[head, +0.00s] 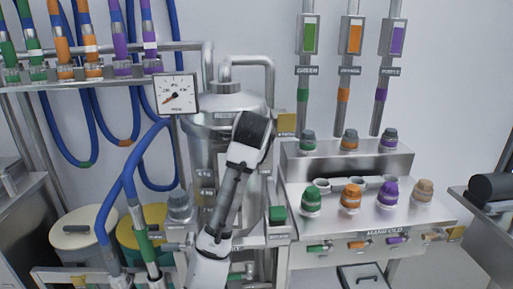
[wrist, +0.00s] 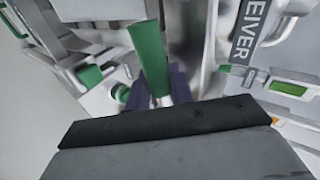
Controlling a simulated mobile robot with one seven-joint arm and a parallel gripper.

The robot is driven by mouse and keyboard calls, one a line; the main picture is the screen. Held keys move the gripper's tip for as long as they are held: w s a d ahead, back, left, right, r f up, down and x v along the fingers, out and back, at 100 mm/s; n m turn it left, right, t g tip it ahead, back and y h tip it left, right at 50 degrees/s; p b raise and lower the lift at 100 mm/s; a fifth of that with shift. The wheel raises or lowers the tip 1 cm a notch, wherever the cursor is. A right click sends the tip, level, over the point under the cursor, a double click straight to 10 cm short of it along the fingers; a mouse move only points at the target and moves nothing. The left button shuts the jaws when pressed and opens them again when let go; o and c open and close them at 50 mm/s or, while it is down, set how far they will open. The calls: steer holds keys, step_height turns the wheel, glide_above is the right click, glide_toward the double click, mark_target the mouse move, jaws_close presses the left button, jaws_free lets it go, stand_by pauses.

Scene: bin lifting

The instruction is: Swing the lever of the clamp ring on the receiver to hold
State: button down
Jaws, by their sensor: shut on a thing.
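The receiver (head: 198,150) is a tall steel vessel with a domed lid, in the middle of the head view, partly hidden behind my arm. A metal band (head: 205,120) runs round it below the lid; I cannot make out the clamp ring's markings. In the wrist view, my gripper (wrist: 166,90) has its dark fingers closed on a green cylindrical handle (wrist: 148,48), which stands up from between them. I cannot tell for sure that this handle is the clamp ring's lever. A label ending in "EIVER" (wrist: 247,30) is at the upper right. In the head view my gripper's fingers are hidden.
A pressure gauge (head: 175,94) is left of the receiver. Blue hoses (head: 128,178) hang at the left. The manifold bench (head: 385,222) with coloured knobs stands at the right. A green block (head: 278,213) is close to the right of my arm.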

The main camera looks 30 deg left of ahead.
steer(key=shift+r+m, duration=0.2)
steer(key=shift+m, duration=0.2)
steer(key=shift+r+y, duration=0.1)
steer(key=shift+y, duration=0.3)
steer(key=c, duration=1.3)
jaws_free()
steer(key=shift+b+v, duration=0.9)
steer(key=shift+v, duration=6)
steer(key=shift+w+r, duration=0.1)
